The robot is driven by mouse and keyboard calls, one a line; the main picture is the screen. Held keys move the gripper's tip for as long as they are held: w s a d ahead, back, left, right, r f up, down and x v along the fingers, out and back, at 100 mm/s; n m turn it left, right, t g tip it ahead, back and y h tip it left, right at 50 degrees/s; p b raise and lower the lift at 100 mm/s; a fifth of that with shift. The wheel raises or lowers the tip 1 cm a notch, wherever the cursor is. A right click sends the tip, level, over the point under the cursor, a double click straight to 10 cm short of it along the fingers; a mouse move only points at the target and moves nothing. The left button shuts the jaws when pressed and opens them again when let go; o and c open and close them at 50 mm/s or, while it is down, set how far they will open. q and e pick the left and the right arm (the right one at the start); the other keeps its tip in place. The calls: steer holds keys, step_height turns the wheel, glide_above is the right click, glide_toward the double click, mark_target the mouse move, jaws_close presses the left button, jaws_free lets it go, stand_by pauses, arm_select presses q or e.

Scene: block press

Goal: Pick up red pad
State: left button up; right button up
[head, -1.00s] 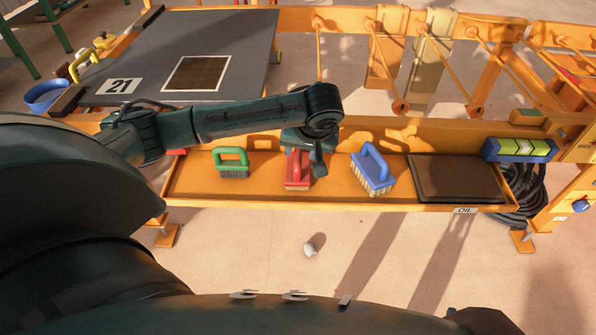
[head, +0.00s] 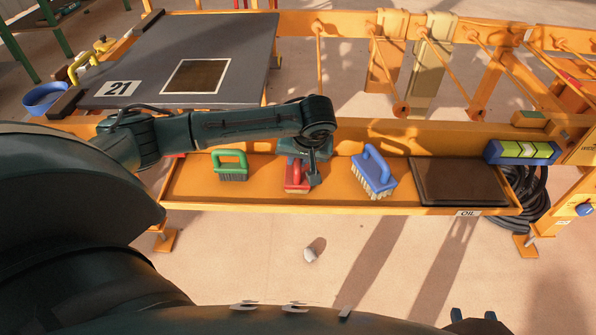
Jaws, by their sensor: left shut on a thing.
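The red pad (head: 294,185), a brush-like block with a handle, sits in the orange tray (head: 330,200) between a green brush and a blue brush. My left gripper (head: 311,175) is over it from above, shut on its handle. The arm and gripper hide the upper part of the pad. The pad appears to be still at tray level. My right gripper (head: 474,318) shows only at the bottom edge, with two tips apart and nothing seen between them.
The green brush (head: 231,167) is left of the pad and the blue brush (head: 373,172) close on its right. A dark oil pad (head: 458,183) lies at the tray's right end. A grey board marked 21 (head: 225,45) stands behind.

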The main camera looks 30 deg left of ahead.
arm_select(q)
jaws_close()
